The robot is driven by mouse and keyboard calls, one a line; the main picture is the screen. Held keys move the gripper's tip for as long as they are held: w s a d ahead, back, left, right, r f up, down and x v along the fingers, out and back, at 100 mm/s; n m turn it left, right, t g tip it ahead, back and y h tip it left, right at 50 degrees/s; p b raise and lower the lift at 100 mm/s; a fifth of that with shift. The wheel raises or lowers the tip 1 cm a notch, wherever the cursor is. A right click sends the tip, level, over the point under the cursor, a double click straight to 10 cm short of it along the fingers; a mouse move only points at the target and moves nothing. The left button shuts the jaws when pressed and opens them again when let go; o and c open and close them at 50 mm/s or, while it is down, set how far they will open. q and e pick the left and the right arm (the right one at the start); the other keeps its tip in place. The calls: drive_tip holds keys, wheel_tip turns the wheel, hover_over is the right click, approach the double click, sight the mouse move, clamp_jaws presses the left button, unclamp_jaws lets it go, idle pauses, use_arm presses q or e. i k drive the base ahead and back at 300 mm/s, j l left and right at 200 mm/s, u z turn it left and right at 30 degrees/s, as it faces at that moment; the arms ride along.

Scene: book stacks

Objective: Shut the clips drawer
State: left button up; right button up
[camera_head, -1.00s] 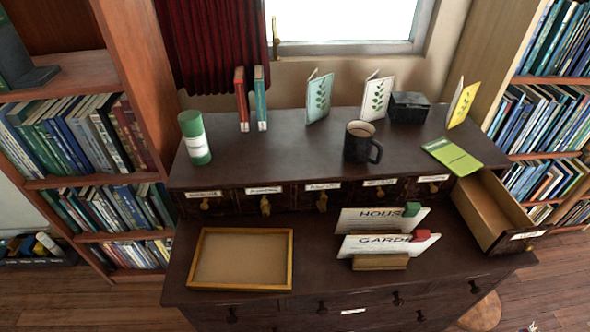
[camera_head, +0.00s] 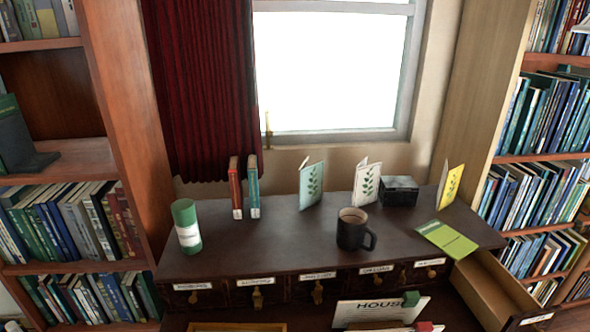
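An open drawer (camera_head: 499,292) sticks out at the right end of the row of small drawers in the dark desk. Its inside looks empty in the part I see. It has a pale label (camera_head: 536,319) on its front, which is too small to read and partly cut by the picture's edge. The other drawers in the row, such as the one with a brass pull (camera_head: 258,299), are shut and carry labels too small to read surely. Neither of my grippers shows in the head view.
Below are a wooden tray (camera_head: 236,327) and a HOUSE sign (camera_head: 377,310). Bookshelves flank both sides.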

sight(500, 302)
drive_tip(key=z, duration=1.75)
